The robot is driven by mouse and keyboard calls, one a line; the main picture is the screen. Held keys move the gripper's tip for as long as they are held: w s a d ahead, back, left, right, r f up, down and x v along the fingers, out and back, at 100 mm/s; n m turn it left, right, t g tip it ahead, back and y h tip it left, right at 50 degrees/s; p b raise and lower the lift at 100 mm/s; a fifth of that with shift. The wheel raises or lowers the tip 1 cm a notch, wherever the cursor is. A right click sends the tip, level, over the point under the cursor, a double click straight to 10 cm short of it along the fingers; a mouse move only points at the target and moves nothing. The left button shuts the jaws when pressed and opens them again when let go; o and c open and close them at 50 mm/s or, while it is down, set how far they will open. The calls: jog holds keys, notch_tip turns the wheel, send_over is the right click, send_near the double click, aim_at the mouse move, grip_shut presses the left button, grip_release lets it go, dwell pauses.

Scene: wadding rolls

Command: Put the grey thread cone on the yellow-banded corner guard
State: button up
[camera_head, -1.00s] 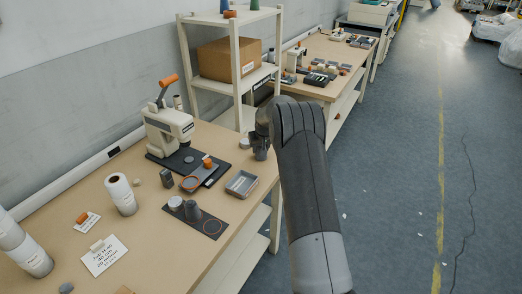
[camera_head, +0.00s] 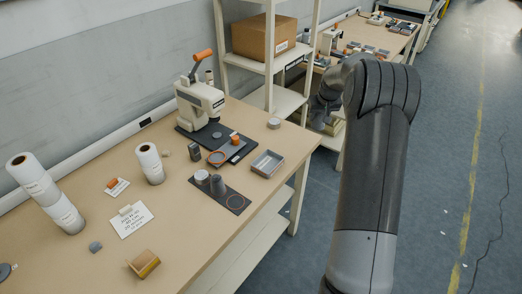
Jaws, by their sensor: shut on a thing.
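My gripper (camera_head: 319,112) is partly in view at the right of the near table, beyond the table's far corner. My own arm hides much of it, and its fingertips are unclear. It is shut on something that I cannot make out. A tan block with a yellowish band (camera_head: 145,264), perhaps the corner guard, lies at the near table's front, well away from my gripper.
The near table (camera_head: 95,275) holds a press (camera_head: 200,104), white rolls (camera_head: 151,164), a grey tray (camera_head: 267,163), the dark mat (camera_head: 238,201) and a written card (camera_head: 130,220). A shelf rack (camera_head: 270,55) stands behind. Open floor (camera_head: 430,200) lies at the right.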

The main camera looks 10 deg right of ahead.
notch_tip(320, 180, up, 5)
jog(key=shift+r, duration=0.1)
jog(key=s+a, duration=0.4)
jog(key=a, duration=0.9)
jog(key=s+a+f, duration=0.1)
jog(key=s+a, duration=0.2)
jog(key=a, duration=1.1)
jog(key=s+a, duration=0.4)
jog(key=a, duration=0.9)
send_over(147, 254)
jog(key=s, duration=0.2)
notch_tip(147, 254, down, 6)
notch_tip(147, 254, down, 8)
jog(key=shift+f, duration=0.25)
